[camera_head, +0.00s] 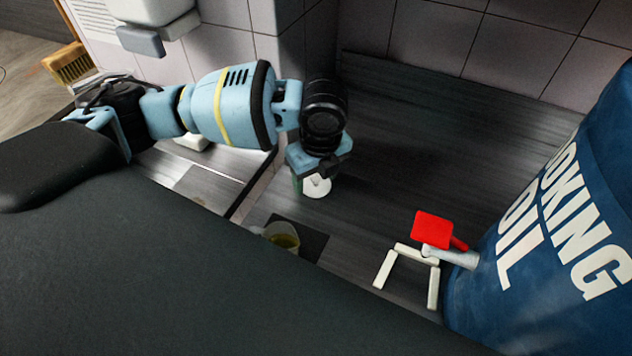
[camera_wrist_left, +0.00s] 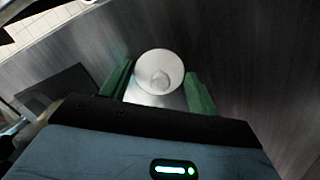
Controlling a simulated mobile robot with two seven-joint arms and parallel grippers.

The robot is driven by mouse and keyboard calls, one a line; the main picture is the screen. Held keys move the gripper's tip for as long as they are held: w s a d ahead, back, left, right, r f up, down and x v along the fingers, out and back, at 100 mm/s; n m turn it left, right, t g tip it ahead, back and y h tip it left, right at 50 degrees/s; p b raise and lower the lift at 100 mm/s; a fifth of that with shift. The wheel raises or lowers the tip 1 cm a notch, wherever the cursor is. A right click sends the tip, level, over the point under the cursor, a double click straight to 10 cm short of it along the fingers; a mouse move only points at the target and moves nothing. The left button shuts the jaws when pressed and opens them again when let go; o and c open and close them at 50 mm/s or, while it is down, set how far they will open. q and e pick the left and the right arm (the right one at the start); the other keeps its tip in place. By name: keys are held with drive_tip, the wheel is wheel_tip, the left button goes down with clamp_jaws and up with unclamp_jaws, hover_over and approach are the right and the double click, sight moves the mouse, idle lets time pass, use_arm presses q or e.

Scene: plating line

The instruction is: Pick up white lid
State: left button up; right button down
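In the head view the lid (camera_head: 317,186) is partly hidden below my left gripper (camera_head: 313,181), which points down at the dark surface by the wall. The left gripper looks open around the lid. Whether a finger touches it is hard to tell. My right gripper is not in view.
A blue cooking oil drum (camera_head: 560,230) with a red-handled tap (camera_head: 433,229) stands right, beside a white frame (camera_head: 410,252). The dark surface (camera_head: 430,140) behind is clear.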

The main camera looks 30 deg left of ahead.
use_arm(q)
drive_tip(key=c, duration=0.5)
drive_tip(key=shift+c, duration=0.2)
